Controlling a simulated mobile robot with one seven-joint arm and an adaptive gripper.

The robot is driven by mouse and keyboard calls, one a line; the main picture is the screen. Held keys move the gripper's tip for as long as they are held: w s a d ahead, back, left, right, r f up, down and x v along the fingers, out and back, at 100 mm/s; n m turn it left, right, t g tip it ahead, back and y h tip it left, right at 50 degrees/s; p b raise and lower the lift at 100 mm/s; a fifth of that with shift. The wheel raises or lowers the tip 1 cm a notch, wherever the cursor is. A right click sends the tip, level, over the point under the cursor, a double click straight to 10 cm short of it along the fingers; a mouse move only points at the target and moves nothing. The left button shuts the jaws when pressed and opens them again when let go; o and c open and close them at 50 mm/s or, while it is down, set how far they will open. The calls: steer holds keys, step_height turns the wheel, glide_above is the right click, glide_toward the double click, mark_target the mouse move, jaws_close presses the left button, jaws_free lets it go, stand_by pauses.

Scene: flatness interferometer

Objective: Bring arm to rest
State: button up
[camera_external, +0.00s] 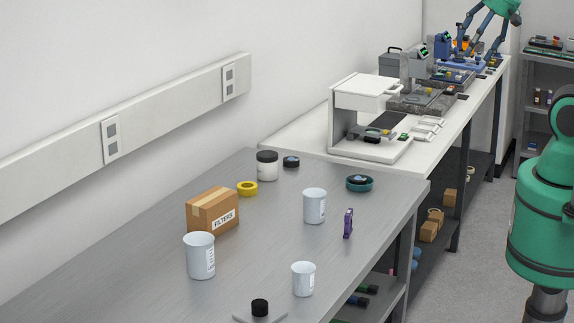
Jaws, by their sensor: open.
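My gripper (478,38) shows at the top right edge, over the far end of the white bench (288,138). Its dark blue-grey fingers hang spread apart from a green wrist and look open. A blue instrument (459,62) with an orange part is close below or behind the fingers; I cannot tell whether they touch. I see nothing clearly held. The large green and dark body at the right edge (541,205) is part of my arm; the links between it and the gripper are out of frame.
A white instrument (361,95) and grey devices (420,98) crowd the white bench. The nearer metal table (120,285) holds a filters carton (212,212), white beakers (199,257), a jar (267,167) and tape rolls (247,188). A shelf rack (532,88) stands behind; the floor (472,255) between is clear.

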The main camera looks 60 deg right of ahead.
steer(key=shift+f, duration=0.1)
step_height(320, 180, down, 12)
steer(key=b, duration=1.2)
steer(key=shift+f, duration=0.15)
stand_by(0.6)
